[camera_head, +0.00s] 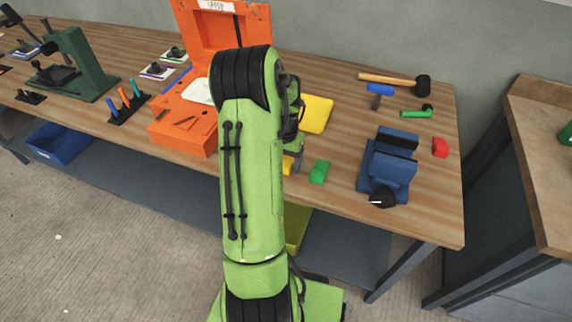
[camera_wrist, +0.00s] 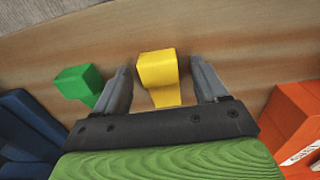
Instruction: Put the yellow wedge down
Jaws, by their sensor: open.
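The yellow wedge (camera_wrist: 158,70) is on the wooden bench near its front edge, between my gripper's two fingers (camera_wrist: 162,85). The wrist view shows a gap on each side of it, so the fingers are open and apart from it. In the head view a bit of the yellow wedge (camera_head: 288,165) shows beside my green arm, which hides the rest and most of my gripper.
A green block (camera_head: 319,172) sits just right of the wedge; it also shows in the wrist view (camera_wrist: 80,83). A blue vise (camera_head: 390,165) stands farther right, an orange case (camera_head: 180,136) left. The front edge is close.

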